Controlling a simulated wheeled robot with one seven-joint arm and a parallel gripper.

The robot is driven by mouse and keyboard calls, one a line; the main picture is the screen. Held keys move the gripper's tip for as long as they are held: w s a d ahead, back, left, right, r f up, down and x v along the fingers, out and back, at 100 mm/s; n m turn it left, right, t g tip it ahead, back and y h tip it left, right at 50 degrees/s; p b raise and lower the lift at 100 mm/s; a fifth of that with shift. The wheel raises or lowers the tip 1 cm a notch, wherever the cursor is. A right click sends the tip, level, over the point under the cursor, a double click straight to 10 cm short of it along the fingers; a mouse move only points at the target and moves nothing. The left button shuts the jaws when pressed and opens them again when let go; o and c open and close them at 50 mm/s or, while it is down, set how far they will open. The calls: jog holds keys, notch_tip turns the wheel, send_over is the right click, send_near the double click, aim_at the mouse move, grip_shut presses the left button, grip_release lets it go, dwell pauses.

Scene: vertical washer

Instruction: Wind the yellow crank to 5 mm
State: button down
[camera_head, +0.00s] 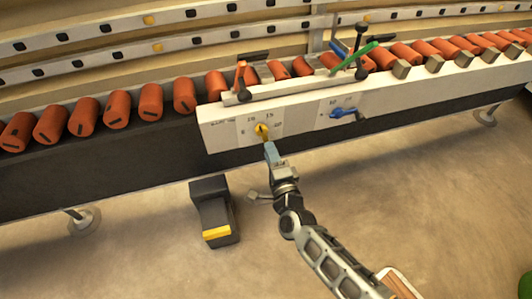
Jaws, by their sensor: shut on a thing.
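The yellow crank (262,130) is on the front of a white machine panel, over a pale dial plate (275,119). Dark marks on the plate look like "10" and "15" above the crank. The other marks are too small to read, and I cannot tell which value the crank points to. My gripper (268,147) reaches up from below and is shut on the crank. Its fingertips hide the crank's lower part.
A blue crank (344,113) sits on a second dial to the right. Orange rollers (150,101) line the dark conveyor bed. Levers with orange and green handles (354,56) stand above the panel. A black pedal with a yellow edge (214,214) is on the floor, left of my arm.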

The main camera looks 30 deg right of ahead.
jog(key=n, duration=0.1)
jog(key=d+n+p, duration=0.1)
jog(key=n, duration=0.1)
jog(key=shift+s+d+r+n+p, duration=0.25)
jog(key=shift+r+n+p, duration=0.05)
jog(key=shift+r+p, duration=0.1)
jog(key=n+p, duration=0.1)
jog(key=d+r+n+p, duration=0.1)
jog(key=n, duration=0.1)
jog(key=shift+s+d+r+n, duration=0.1)
jog(key=shift+s+d+n, duration=0.1)
jog(key=shift+n, duration=0.1)
jog(key=n, duration=0.1)
jog(key=r+n+p, duration=0.1)
jog(key=n+p, duration=0.1)
jog(key=shift+s+d+r+n, duration=0.15)
jog(key=shift+d+r+n, duration=0.1)
jog(key=shift+d+n, duration=0.1)
jog(key=shift+d+r+n+p, duration=0.1)
jog(key=shift+r+n+p, duration=0.25)
jog(key=shift+n, duration=0.3)
jog(key=shift+r+n+p, duration=0.15)
jog(key=shift+n+p, duration=0.3)
jog(key=shift+n, duration=0.2)
jog(key=shift+d+r+n+p, duration=0.1)
jog(key=shift+r+n+p, duration=0.25)
jog(key=shift+n, duration=0.3)
jog(key=shift+f, duration=0.1)
jog(key=c, duration=0.9)
grip_release()
